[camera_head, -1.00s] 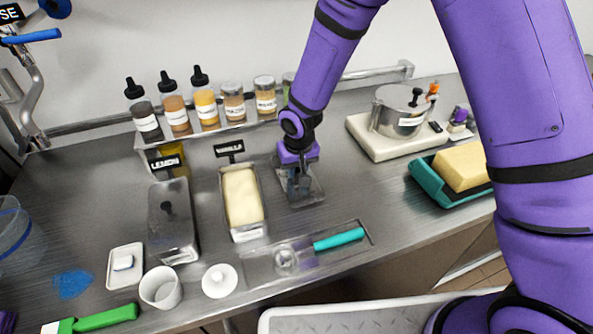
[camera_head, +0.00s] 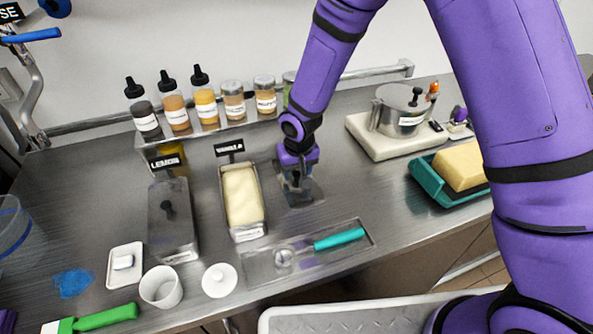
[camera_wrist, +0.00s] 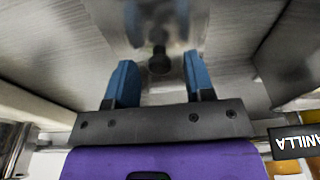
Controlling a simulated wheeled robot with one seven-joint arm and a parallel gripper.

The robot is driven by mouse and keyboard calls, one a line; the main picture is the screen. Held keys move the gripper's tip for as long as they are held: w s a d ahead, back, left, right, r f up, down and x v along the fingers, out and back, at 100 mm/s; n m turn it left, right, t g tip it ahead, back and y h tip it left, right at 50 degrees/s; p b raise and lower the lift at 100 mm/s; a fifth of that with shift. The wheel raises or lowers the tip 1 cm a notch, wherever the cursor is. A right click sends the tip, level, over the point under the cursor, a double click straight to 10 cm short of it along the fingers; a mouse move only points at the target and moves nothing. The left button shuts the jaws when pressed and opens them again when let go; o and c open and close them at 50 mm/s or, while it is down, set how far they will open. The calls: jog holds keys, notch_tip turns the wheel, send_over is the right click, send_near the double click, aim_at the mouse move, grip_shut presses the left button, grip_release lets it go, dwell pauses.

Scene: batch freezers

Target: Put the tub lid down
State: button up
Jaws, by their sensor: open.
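The tub lid (camera_head: 307,197), a shiny steel plate, lies on the counter to the right of the open vanilla tub (camera_head: 243,197). It blends with the steel around it, so its edges are hard to make out. My gripper (camera_head: 296,187) is right above the lid. In the wrist view, the fingers of my gripper (camera_wrist: 160,82) are blue, open and spread apart. The lid's dark knob (camera_wrist: 159,61) shows between and beyond them, with a gap on both sides. Part of the lid (camera_wrist: 170,22) shows behind the knob.
The covered lemon tub (camera_head: 172,215) stands left of the vanilla tub. A scoop with a teal handle (camera_head: 338,239) lies on a tray in front. A steel pot (camera_head: 402,112) on a white base and a yellow sponge (camera_head: 462,165) in a teal holder are to the right.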

notch_tip(320, 180, up, 12)
jog(key=s, duration=0.2)
jog(key=s+d+r+m+t, duration=0.1)
jog(key=s+d+r, duration=0.2)
jog(key=d+r, duration=0.55)
jog(key=s+d+r+m+t, duration=0.1)
jog(key=s+d+r, duration=0.2)
jog(key=d+r, duration=0.55)
jog(key=s+d+r, duration=0.4)
jog(key=s+d, duration=0.1)
jog(key=s, duration=0.4)
jog(key=s+d+r+m+t, duration=0.1)
jog(key=s+d+r, duration=0.3)
jog(key=s, duration=0.5)
jog(key=shift+s+d+r, duration=0.15)
jog(key=shift+s+d, duration=0.05)
jog(key=shift+d, duration=0.2)
